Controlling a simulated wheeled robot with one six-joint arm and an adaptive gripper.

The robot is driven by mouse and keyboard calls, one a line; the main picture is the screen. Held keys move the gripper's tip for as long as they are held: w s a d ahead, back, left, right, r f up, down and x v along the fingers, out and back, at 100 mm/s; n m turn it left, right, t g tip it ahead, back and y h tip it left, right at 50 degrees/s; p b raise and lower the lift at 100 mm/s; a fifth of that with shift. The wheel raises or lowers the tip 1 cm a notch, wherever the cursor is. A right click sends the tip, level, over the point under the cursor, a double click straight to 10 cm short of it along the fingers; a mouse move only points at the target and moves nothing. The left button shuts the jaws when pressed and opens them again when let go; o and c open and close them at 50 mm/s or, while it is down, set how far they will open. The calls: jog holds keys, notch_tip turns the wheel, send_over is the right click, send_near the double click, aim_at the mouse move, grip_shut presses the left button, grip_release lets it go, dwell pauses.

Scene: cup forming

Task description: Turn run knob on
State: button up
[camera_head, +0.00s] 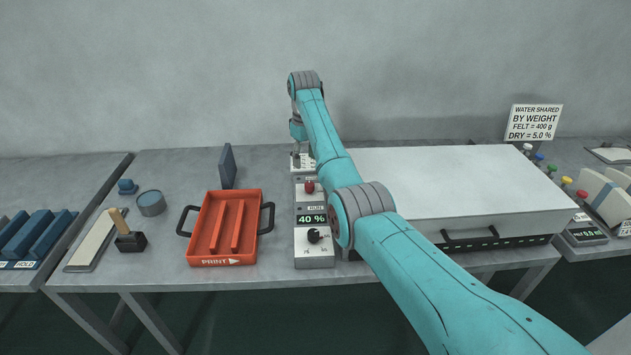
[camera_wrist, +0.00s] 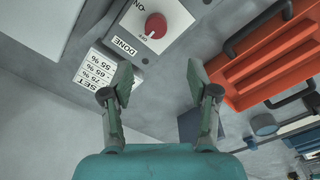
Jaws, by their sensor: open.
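The run knob (camera_head: 309,187) is red and sits on a pale control box, above the 40 % display, in the head view. In the wrist view the red knob (camera_wrist: 156,25) is near the top, between ON and OFF marks. A small pale mark shows on its OFF side. My gripper (camera_wrist: 159,76) is open and empty, its two fingers apart. It is apart from the knob, which appears beyond the fingertips. In the head view the gripper is at the arm's far end behind the box, small and partly hidden.
A black dial (camera_head: 314,236) sits on the box's front. A SET card (camera_wrist: 97,72) stands behind it. A red tray (camera_head: 224,259) with handles and an upright dark plate (camera_head: 228,167) are to the left. A large white-topped unit (camera_head: 455,190) is close on the right.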

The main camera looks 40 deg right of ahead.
aim_at(309, 184)
jog(key=f, duration=0.6)
jog(key=s+d+f, duration=0.1)
jog(key=f, duration=0.3)
jog(key=shift+f, duration=0.1)
grip_shut()
